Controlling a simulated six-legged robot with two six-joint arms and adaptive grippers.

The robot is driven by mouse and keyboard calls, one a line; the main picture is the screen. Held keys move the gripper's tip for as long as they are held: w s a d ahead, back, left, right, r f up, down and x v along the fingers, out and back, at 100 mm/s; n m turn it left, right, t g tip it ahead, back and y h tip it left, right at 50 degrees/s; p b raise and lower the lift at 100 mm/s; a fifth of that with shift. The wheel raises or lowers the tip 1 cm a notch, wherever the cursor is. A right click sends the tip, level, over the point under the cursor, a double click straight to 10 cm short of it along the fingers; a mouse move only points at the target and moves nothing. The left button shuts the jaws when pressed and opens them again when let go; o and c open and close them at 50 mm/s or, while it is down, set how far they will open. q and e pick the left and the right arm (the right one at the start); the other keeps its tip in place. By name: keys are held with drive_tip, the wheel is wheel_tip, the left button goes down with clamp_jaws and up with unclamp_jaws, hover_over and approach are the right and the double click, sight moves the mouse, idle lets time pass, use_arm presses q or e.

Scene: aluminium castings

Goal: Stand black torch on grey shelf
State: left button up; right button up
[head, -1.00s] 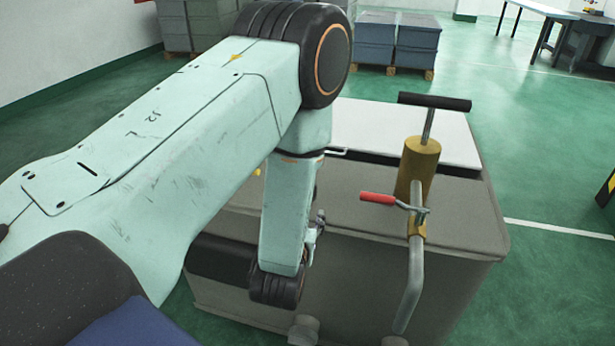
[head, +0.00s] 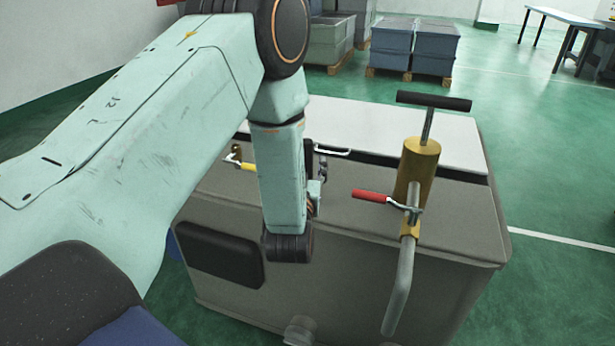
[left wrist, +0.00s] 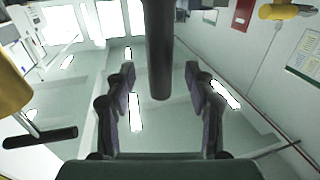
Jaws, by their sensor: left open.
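A plain black cylinder, which I take for the black torch (left wrist: 160,55), comes into the left wrist view from the top edge, between my left gripper's fingers (left wrist: 160,88). The fingers are open, with a visible gap on each side of it. That view looks upside down, so the torch seems upright. In the head view a narrow black strip of the torch (head: 309,153) shows beside my left gripper (head: 320,172), partly hidden by my arm. Its foot is hidden. The grey surface (head: 345,205) on top of the machine lies below the gripper. My right gripper is not in view.
A brass cylinder (head: 416,170) with a black T-handle (head: 434,101) and a red-handled valve (head: 372,196) stands to the right. A yellow-handled tap (head: 236,160) is left of my forearm. A pale lid (head: 400,128) lies behind. Stacked grey crates (head: 415,45) stand farther back.

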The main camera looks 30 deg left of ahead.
use_arm(q)
drive_tip(key=shift+b+x, duration=0.4)
drive_tip(key=shift+x, duration=1.3)
drive_tip(key=shift+r, duration=0.1)
clamp_jaws()
